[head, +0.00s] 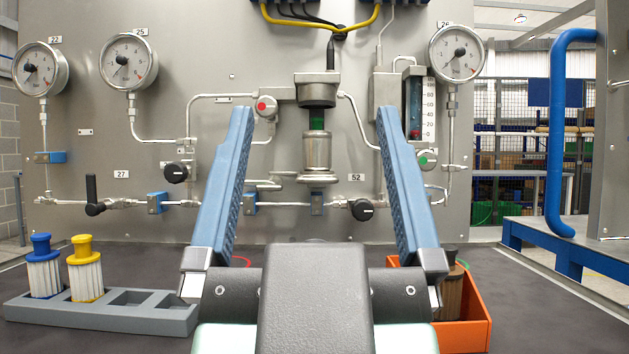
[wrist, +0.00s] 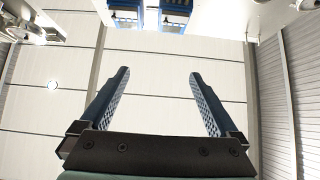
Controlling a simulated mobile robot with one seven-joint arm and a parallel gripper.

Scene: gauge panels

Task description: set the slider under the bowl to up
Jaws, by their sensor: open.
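A filter unit hangs in the middle of the gauge panel in the head view. It has a metal head (head: 316,92), a green band (head: 317,124) and a silvery bowl (head: 317,152) below. A small blue piece (head: 317,203) sits on the pipe under the bowl; I cannot tell whether it is the slider or which way it is set. My gripper (head: 313,112) is open and empty, its two blue fingers pointing up, one each side of the bowl in the picture.
Black knobs (head: 176,172) (head: 362,209), a black lever (head: 95,195) and gauges (head: 128,62) are on the panel. A grey rack (head: 130,315) with blue and yellow cartridges stands left; an orange bin (head: 475,325) stands right. Dark bench is clear between rack and panel.

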